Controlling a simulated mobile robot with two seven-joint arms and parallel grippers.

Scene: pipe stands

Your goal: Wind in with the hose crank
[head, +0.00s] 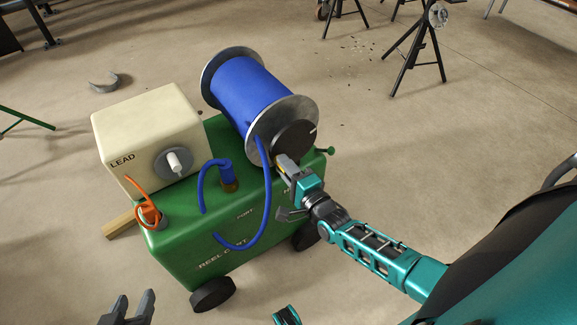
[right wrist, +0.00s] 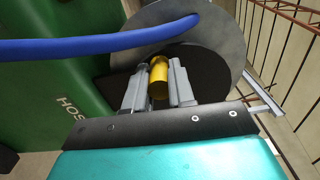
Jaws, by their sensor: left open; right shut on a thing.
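A reel of blue hose (head: 243,92) with grey end discs lies on top of a green cart (head: 195,245). A dark crank disc (head: 296,138) sits on the reel's near end. My right gripper (head: 283,163) is shut on the yellow crank handle (right wrist: 158,79), which shows between its fingers in the right wrist view. A length of blue hose (head: 266,205) leaves the reel and loops down the cart's front; in the right wrist view the hose (right wrist: 100,46) crosses above the fingers. My left gripper (head: 134,304) is open and empty at the bottom left, apart from the cart.
A cream box (head: 145,128) marked LEAD, with a white knob, stands on the cart's left; an orange cable (head: 140,192) hangs near it. A short blue hose piece (head: 212,170) enters a brown fitting. Black stands (head: 415,50) are at the back. Floor around the cart is mostly clear.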

